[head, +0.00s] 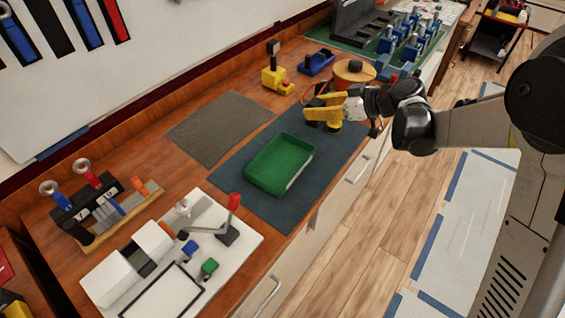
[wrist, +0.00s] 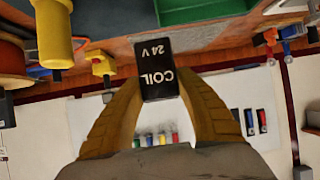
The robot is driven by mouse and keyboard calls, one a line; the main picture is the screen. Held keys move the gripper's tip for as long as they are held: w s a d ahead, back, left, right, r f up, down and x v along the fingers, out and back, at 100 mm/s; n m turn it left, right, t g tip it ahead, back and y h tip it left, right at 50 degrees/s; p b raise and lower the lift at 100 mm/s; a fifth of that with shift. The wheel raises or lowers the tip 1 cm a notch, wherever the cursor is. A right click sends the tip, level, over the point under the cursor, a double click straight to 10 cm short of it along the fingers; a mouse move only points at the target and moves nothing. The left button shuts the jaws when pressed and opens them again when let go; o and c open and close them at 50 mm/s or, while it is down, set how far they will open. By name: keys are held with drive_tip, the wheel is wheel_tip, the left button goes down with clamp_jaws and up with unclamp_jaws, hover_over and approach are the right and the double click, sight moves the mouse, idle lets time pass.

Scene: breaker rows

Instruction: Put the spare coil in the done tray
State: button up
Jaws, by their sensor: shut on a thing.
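The spare coil (wrist: 158,68) is a black block with white "COIL 24 V" lettering, upside down in the wrist view. My gripper (wrist: 158,88) is shut on it, one yellow finger on each side. In the head view my yellow gripper (head: 325,106) is over the far end of the dark blue mat, beyond and to the right of the green tray. I cannot clearly make out the coil there. The green tray (head: 262,184), the only tray I see, lies empty on the mat. Its green also shows at the top of the wrist view (wrist: 205,10).
A grey mat (head: 220,125) lies left of the tray. A yellow device (head: 276,78), a blue block (head: 317,63) and an orange-topped spool (head: 354,68) stand beyond. A white board (head: 245,246) with switches and a breaker rack (head: 85,210) stand nearer.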

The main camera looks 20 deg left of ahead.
drive_tip(key=s+a+f+b, duration=0.1)
drive_tip(key=s+f, duration=0.1)
drive_tip(key=s, duration=0.1)
drive_tip(key=s+a+f+b, duration=0.1)
drive_tip(key=s+a+f, duration=0.1)
drive_tip(key=s, duration=0.1)
drive_tip(key=s+a+f+b, duration=0.1)
drive_tip(key=s+f, duration=0.1)
drive_tip(key=s, duration=0.2)
drive_tip(key=shift+a+f+b, duration=0.3)
drive_tip(key=shift+a+b, duration=0.1)
drive_tip(key=shift+f+b, duration=1)
drive_tip(key=shift+f, duration=0.95)
drive_tip(key=shift+s, duration=0.1)
drive_tip(key=shift+f, duration=0.2)
drive_tip(key=o, duration=1.3)
drive_tip(key=shift+r, duration=0.1)
